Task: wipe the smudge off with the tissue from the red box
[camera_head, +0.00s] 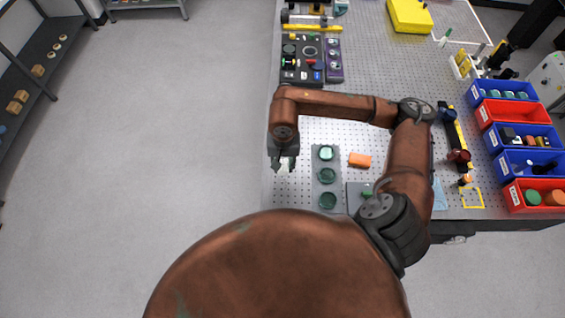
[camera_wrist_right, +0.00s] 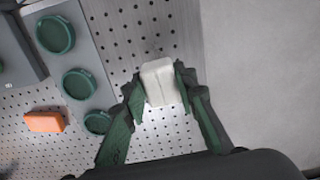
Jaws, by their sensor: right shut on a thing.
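My right gripper (camera_head: 284,163) is over the left edge of the perforated bench, left of a grey plate with three round green-rimmed pieces. In the right wrist view its green-lined fingers (camera_wrist_right: 158,92) are shut on a white folded pad, which looks like the tissue (camera_wrist_right: 158,80). The round pieces (camera_wrist_right: 55,35) lie left of the gripper in the wrist view, apart from the tissue. I cannot make out a smudge. Two red boxes, one farther back (camera_head: 483,116) and one nearer (camera_head: 511,196), stand at the bench's right. My left gripper is not in view.
An orange block (camera_head: 360,160) lies right of the grey plate (camera_head: 317,183). Blue bins (camera_head: 493,139) stand among the red boxes. A dark control panel (camera_head: 301,77) is farther back.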

